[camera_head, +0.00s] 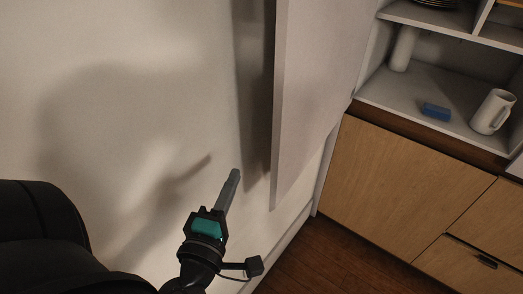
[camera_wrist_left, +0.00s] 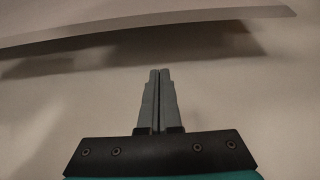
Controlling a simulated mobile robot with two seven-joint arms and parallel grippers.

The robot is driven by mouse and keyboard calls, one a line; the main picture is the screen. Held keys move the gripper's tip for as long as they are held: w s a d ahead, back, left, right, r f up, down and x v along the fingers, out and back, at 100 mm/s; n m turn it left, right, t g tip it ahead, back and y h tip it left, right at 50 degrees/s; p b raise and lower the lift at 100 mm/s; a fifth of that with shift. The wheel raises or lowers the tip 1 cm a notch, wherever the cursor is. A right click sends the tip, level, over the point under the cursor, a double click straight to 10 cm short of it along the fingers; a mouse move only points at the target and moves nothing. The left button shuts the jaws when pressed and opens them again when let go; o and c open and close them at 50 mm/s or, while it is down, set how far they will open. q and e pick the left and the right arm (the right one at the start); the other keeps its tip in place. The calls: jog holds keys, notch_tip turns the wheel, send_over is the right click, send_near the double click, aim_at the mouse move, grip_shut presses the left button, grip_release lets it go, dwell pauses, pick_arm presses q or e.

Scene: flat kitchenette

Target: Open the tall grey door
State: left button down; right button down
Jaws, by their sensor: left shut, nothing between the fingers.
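The tall grey door (camera_head: 318,95) stands swung out from the cabinet unit, its free edge towards the pale wall on the left. Its lower corner shows at the bottom of the panel. My left gripper (camera_head: 235,175) is shut and empty, left of the door's lower free edge and in front of the wall. In the left wrist view the shut fingers (camera_wrist_left: 160,73) point up towards a pale panel edge (camera_wrist_left: 150,24), which looks like the door, with a gap between. The door's handle is not visible. My right gripper is not in view.
Right of the door are open shelves (camera_head: 385,92) with a white mug (camera_head: 492,111), a blue block (camera_head: 436,112) and a white cylinder (camera_head: 403,48). Below are wooden cabinet fronts (camera_head: 400,185). The pale wall (camera_head: 130,60) is close on the left. The wooden floor (camera_head: 335,262) looks clear.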

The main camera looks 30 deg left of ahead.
pick_arm(q)
jog(key=w+p, duration=0.3)
jog(key=w, duration=0.6)
jog(key=shift+w+d, duration=0.2)
jog(key=shift+d, duration=0.2)
